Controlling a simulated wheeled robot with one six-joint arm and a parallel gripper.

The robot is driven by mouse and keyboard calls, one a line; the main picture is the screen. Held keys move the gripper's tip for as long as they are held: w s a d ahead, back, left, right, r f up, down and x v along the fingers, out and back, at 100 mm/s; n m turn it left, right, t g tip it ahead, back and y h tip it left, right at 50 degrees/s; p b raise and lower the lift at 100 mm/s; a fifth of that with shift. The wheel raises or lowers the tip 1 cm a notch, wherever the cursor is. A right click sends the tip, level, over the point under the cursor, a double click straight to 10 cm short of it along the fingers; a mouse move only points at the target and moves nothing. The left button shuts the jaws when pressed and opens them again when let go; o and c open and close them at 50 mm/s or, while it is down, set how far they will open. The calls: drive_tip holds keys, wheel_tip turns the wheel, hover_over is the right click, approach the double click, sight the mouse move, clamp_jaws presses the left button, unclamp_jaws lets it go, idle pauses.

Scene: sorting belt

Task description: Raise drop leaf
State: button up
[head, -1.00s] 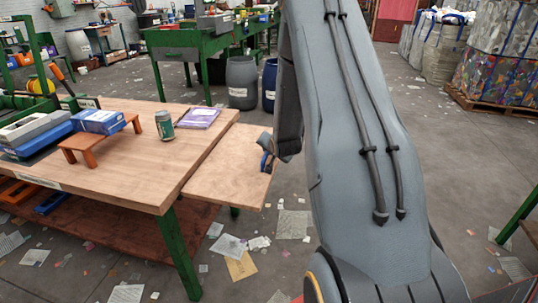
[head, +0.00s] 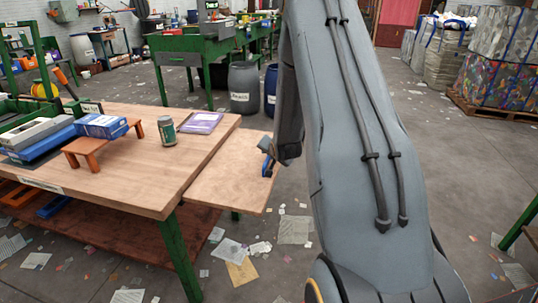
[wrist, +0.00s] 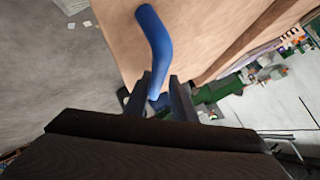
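The drop leaf (head: 225,180) is a light wooden panel on the right side of the workbench (head: 125,185). It stands out from the bench edge and looks close to level with the top; I cannot tell whether it is exactly flush. A blue bar handle (wrist: 153,35) is on the leaf, near its outer edge. My gripper (wrist: 162,97) is at this handle, with one dark finger on each side, and appears closed around it. In the head view my gripper (head: 266,160) is at the leaf's outer edge, partly hidden by my arm.
Papers litter the floor. Barrels (head: 243,88) stand behind the leaf.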

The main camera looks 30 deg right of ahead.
drive_tip(key=v, duration=0.7)
drive_tip(key=shift+s+r, duration=0.3)
drive_tip(key=shift+a, duration=0.15)
